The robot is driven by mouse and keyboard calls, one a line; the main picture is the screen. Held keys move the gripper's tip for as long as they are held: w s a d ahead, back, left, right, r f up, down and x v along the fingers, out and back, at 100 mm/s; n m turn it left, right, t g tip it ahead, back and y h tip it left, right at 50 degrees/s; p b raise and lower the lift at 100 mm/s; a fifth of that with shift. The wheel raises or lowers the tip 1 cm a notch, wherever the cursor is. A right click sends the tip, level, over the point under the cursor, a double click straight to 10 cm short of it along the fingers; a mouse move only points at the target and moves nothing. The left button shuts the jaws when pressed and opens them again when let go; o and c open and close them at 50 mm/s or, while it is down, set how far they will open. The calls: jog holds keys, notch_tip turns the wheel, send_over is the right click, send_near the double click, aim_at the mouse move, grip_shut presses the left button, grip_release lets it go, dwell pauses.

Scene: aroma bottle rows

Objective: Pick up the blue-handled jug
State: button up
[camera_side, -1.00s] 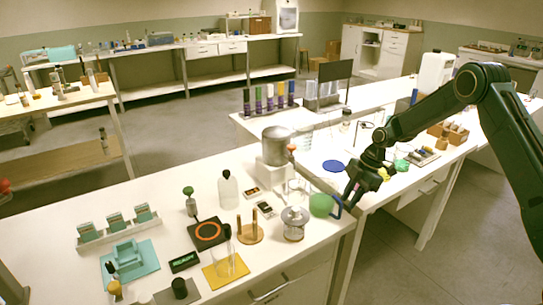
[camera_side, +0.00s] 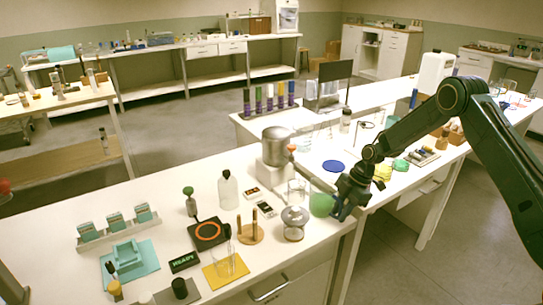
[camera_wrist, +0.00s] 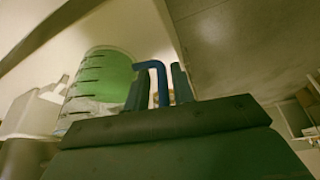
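The blue-handled jug (camera_side: 320,204) is a clear vessel with green contents, standing at the right edge of the front bench. In the wrist view the jug (camera_wrist: 103,78) is at the left, with dark marks on its wall and its blue handle (camera_wrist: 162,80) pointing toward the fingers. My gripper (camera_side: 342,207) is right beside the jug on the handle side and covers most of the handle in the side view. In the wrist view my gripper (camera_wrist: 160,88) has one finger on each side of the handle, with gaps showing, so it looks open around it.
A blue disc (camera_side: 333,166) and a yellow item (camera_side: 382,172) lie on the bench beyond my gripper. Floor is open at the right.

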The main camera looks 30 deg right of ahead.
dwell(0.3)
grip_shut()
jog(key=shift+r, duration=0.15)
notch_tip(320, 180, up, 20)
dwell(0.8)
dwell(0.6)
